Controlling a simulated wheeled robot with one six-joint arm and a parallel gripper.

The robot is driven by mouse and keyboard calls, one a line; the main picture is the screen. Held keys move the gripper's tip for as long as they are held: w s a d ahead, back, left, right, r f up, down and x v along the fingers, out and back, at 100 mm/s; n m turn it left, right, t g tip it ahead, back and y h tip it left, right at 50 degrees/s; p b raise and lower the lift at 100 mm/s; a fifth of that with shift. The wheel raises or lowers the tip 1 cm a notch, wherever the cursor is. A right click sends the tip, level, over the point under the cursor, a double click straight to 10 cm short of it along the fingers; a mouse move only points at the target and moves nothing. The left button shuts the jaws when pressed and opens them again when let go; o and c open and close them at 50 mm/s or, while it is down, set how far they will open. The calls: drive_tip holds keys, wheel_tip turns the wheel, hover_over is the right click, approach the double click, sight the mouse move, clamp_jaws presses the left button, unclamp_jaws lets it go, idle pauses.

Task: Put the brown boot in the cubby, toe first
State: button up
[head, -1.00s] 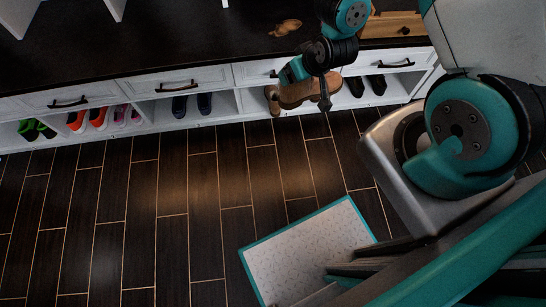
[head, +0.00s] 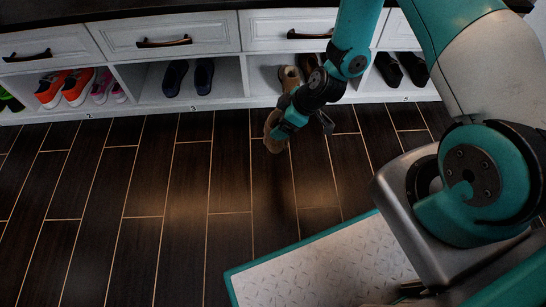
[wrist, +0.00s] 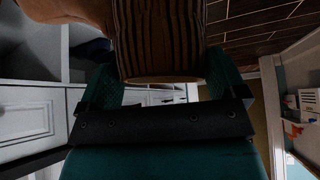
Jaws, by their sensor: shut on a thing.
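The brown boot (head: 273,132) is held in my gripper (head: 300,118), out in front of the cubby row and above the dark floor. In the wrist view the boot (wrist: 160,40) fills the top middle, its dark striped side between the two fingers of my gripper (wrist: 160,92). Part of the boot is hidden behind the gripper in the head view. Behind it, a cubby (head: 262,88) holds another brown boot (head: 289,78). A further brown shape (head: 308,64) beside that boot is partly covered by my arm.
Neighbouring cubbies hold dark blue shoes (head: 190,77), orange shoes (head: 64,88) and black shoes (head: 402,69). White drawers (head: 168,36) run above. The floor at the left is clear.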

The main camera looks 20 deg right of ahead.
sight(273, 142)
drive_tip(key=f+n+b, duration=0.1)
drive_tip(key=f+b, duration=0.1)
drive_tip(key=f, duration=0.1)
drive_tip(key=a+f+n+g+b, duration=0.1)
drive_tip(key=f+b, duration=0.2)
drive_tip(key=a+f+n+b, duration=0.1)
drive_tip(key=f+b, duration=0.1)
drive_tip(key=f, duration=0.2)
drive_tip(key=shift+w+a+y, duration=0.15)
drive_tip(key=shift+w+y, duration=0.05)
drive_tip(key=shift+y, duration=0.2)
wheel_tip(273, 142, down, 11)
drive_tip(key=b, duration=0.9)
drive_tip(key=shift+f+b, duration=0.15)
drive_tip(key=shift+b, duration=0.2)
drive_tip(key=o, duration=1.1)
